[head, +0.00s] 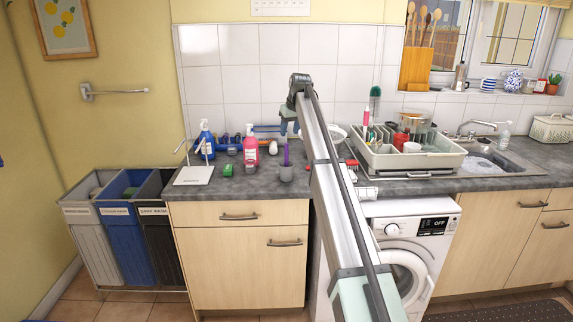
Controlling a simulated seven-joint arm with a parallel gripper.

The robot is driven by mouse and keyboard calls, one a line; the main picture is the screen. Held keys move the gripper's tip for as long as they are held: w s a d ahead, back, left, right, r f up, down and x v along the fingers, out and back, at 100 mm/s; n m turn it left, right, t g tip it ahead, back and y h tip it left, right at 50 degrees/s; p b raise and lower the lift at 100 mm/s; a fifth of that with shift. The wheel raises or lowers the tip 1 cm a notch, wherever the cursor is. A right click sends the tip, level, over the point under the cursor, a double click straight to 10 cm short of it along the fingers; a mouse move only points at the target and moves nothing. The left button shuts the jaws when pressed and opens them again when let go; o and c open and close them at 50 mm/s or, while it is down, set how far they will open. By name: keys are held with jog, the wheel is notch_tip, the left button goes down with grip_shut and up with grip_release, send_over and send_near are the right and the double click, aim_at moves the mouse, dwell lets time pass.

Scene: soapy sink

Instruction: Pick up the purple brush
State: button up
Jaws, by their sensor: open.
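A thin purple handle, likely the purple brush (286,154), stands upright in a small grey cup (286,174) on the worktop; its lower part is hidden in the cup. My gripper (289,132) is open and points down, just above the purple handle in the picture. How far it is from the handle in depth I cannot tell. My arm stretches from the bottom of the picture up and over the worktop.
A pink bottle (251,150) and a blue bottle (206,140) stand left of the cup. A green sponge (227,169) lies to the left.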

aim_at(287, 144)
jog(key=x, duration=0.6)
jog(key=shift+w, duration=0.1)
jog(key=shift+w+x, duration=0.2)
jog(key=shift+x, duration=1.15)
jog(key=shift+w+x, duration=0.15)
jog(key=shift+x, duration=1.2)
jog(key=shift+d+r, duration=0.1)
jog(key=shift+d, duration=0.05)
jog(key=shift+c, duration=0.2)
grip_shut()
